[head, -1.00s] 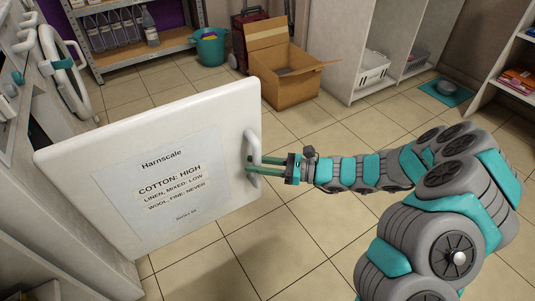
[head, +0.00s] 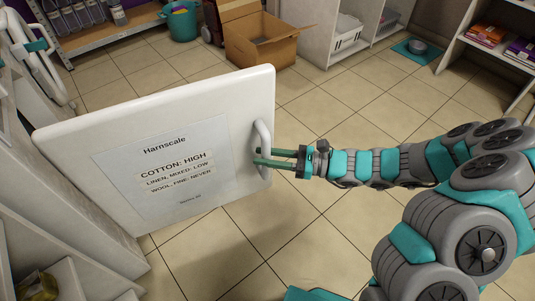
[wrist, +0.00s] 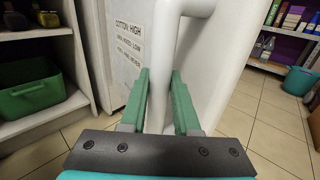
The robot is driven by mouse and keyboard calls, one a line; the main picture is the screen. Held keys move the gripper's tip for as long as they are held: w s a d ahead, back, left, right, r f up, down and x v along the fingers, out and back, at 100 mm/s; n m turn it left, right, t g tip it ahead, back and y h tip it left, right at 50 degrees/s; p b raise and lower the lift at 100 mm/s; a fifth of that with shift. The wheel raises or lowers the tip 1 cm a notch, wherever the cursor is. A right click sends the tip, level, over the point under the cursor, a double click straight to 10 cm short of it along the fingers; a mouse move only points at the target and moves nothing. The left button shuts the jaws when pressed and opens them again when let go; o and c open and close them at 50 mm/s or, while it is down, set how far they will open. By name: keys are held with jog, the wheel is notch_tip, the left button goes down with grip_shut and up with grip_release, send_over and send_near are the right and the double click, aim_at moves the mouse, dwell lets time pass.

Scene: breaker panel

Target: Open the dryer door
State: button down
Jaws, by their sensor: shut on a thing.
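The dryer door (head: 228,105) is a white panel that stands swung out from the machine at the left in the head view. A paper label headed "Harnscale" (head: 165,165) is on its face. The white bar handle (head: 263,139) is at its right edge. My gripper (head: 272,157) is shut on this handle, with its green fingers on either side of the bar. In the wrist view the handle (wrist: 161,75) runs down between the two fingers. The dryer's opening is hidden behind the door.
Tiled floor (head: 350,235) is clear below and right of the door. A cardboard box (head: 262,45) stands open beyond it, with a teal bucket (head: 181,22) near the shelf. Shelving lines the right. A green bin (wrist: 28,88) sits on a shelf in the wrist view.

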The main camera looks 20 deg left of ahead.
jog(key=c, duration=0.7)
grip_release()
jog(key=shift+o, duration=0.2)
jog(key=v, duration=0.7)
jog(key=shift+d, duration=0.4)
